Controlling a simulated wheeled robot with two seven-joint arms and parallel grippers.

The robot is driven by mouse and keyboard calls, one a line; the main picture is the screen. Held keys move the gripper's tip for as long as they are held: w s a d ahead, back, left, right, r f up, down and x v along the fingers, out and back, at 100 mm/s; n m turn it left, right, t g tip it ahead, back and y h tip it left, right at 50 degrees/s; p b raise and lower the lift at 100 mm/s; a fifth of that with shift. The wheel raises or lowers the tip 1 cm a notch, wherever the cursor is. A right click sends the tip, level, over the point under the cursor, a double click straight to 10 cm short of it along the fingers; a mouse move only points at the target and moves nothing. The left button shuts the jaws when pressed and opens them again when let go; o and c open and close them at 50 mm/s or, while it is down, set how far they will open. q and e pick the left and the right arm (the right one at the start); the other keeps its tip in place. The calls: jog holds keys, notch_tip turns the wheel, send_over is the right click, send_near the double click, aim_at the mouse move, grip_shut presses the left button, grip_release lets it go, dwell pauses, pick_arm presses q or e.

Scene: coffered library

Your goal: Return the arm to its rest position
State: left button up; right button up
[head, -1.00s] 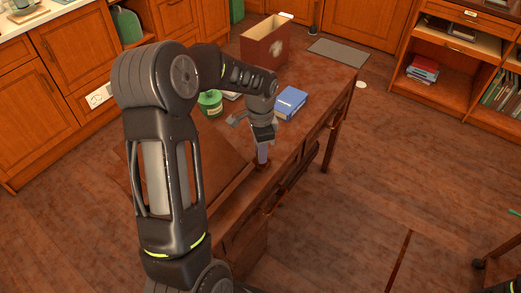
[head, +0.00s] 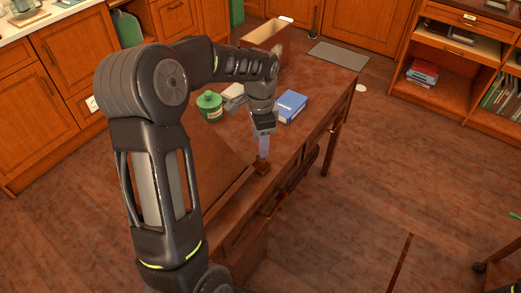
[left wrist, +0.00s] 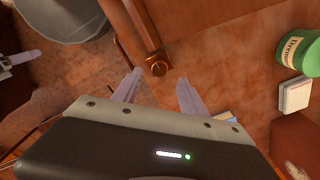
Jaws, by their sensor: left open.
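My left arm (head: 155,165) reaches in from the left, bent over the desk (head: 318,88). My left gripper (head: 263,147) points down above the desk near its long right edge. In the left wrist view the two pale fingers of my left gripper (left wrist: 158,82) are apart, with nothing between them. A small wooden knob-like piece (left wrist: 158,68) shows just past the fingertips. What looks like a pale finger of my right gripper (left wrist: 20,59) shows at the left edge of the left wrist view; its opening is unclear.
A blue book (head: 291,106), a green jar (head: 209,106) and a small pale box (head: 233,95) are on the desk near the hand. A brown box (head: 265,37) stands at its far end. The floor right of the desk (head: 400,150) is mostly clear.

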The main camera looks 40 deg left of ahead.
pick_arm(q)
jog(key=shift+r, duration=1.15)
jog(key=w+d+f+n+t, duration=0.2)
jog(key=w+n+t, duration=0.1)
jog(key=w, duration=0.2)
jog(key=d+f+n+t+h, duration=0.15)
jog(key=d+f+n, duration=0.25)
jog(key=d+f, duration=0.85)
jog(key=s+d+f+g+h, duration=0.1)
jog(key=s+d+f, duration=0.4)
jog(key=s, duration=0.3)
jog(key=s+d+f+n+g, duration=0.1)
jog(key=s+d+f, duration=0.4)
jog(key=s, duration=0.3)
jog(key=s+d+f+n+g+h, duration=0.1)
jog(key=s+d+f+g, duration=0.1)
jog(key=s+d+f, duration=0.3)
jog(key=s, duration=0.4)
jog(key=shift+d+h, duration=0.2)
jog(key=shift+h, duration=0.15)
